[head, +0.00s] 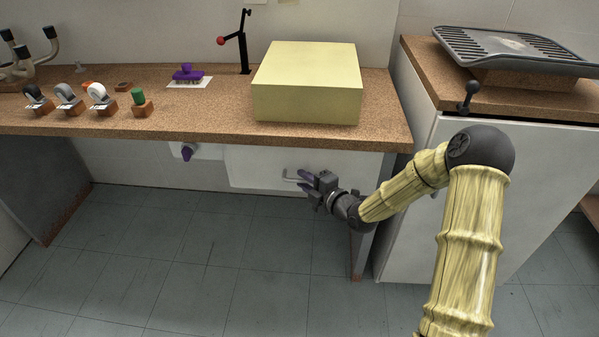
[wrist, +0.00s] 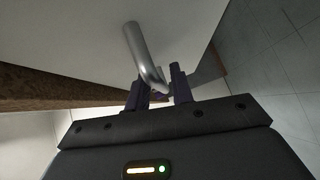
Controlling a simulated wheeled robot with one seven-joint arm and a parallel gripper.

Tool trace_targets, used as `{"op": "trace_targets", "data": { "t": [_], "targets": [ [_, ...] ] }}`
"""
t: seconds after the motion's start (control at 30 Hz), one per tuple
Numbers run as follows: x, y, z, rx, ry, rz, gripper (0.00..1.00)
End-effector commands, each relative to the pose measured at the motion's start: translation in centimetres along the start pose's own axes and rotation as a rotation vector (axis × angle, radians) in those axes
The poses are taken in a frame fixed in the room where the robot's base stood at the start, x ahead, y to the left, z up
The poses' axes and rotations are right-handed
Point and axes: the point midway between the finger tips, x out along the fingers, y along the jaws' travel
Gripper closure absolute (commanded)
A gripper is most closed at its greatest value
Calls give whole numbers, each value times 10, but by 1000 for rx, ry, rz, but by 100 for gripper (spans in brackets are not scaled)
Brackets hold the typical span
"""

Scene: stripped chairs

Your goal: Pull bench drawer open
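The bench drawer has a white front (head: 255,168) under the bench top, and in the wrist view this pale front (wrist: 85,40) fills the upper left. Its silver bar handle (head: 289,176) sticks out from the front. In the wrist view the handle (wrist: 144,55) runs down to the gap between my fingertips. My gripper (head: 304,180) is at the right part of the handle. In the wrist view its two dark fingers (wrist: 160,88) stand apart, one on each side of the handle's near end. I cannot tell whether either finger touches it.
A large yellow box (head: 308,85) stands on the speckled bench top (head: 215,115) above the drawer. A purple knob (head: 187,152) sits under the bench to the left. A white cabinet (head: 480,210) stands close on the right. The tiled floor (head: 190,250) in front is clear.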

Motion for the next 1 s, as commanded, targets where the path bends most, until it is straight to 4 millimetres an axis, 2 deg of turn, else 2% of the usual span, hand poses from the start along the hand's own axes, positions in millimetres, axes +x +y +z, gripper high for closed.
{"op": "trace_targets", "data": {
  "t": [0.03, 0.1, 0.37, 1.0],
  "targets": [
    [0, 0, 0, 0, 0, 0, 87],
    [0, 0, 0, 0, 0, 0, 100],
    [-1, -1, -1, 0, 0, -1, 100],
    [-26, -9, -25, 1, 1, -3, 100]
  ]
}}
